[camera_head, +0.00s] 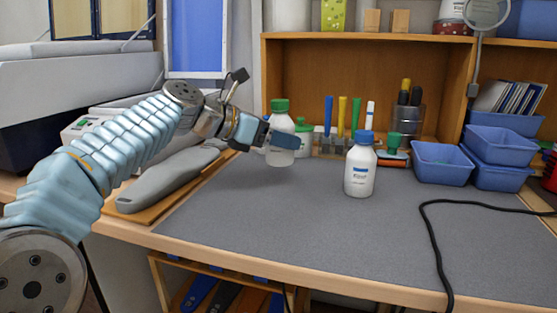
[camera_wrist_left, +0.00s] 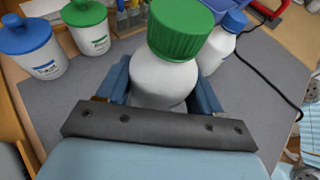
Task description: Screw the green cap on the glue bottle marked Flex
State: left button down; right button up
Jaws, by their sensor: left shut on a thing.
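My left gripper (camera_head: 272,138) is shut around the body of a white bottle (camera_head: 280,157) with a green cap (camera_head: 280,105) on top. The bottle is held upright over the back left of the bench. In the left wrist view the bottle (camera_wrist_left: 160,80) stands between the two blue fingers, its green cap (camera_wrist_left: 180,30) above them. I cannot tell how tightly the cap is seated, and no marking on this bottle can be read. My right gripper is not in view.
A blue-capped bottle (camera_head: 360,170) stands on the grey mat (camera_head: 270,235), right of the held bottle. Blue bins (camera_head: 442,162) and a black cable (camera_head: 432,235) lie at right. The mat's front middle is clear.

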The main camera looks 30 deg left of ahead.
pick_arm(q)
jog(key=shift+w+a+f, duration=0.25)
jog(key=shift+w+f, duration=0.15)
jog(key=shift+f, duration=0.15)
jog(key=shift+w+a+f, duration=0.15)
jog(key=shift+w+f, duration=0.05)
jog(key=shift+f, duration=0.15)
jog(key=shift+w+f+b, duration=0.15)
jog(key=shift+f+b, duration=0.4)
jog(key=shift+f, duration=1.1)
jog(key=shift+f, duration=0.1)
jog(key=shift+c, duration=0.8)
grip_release()
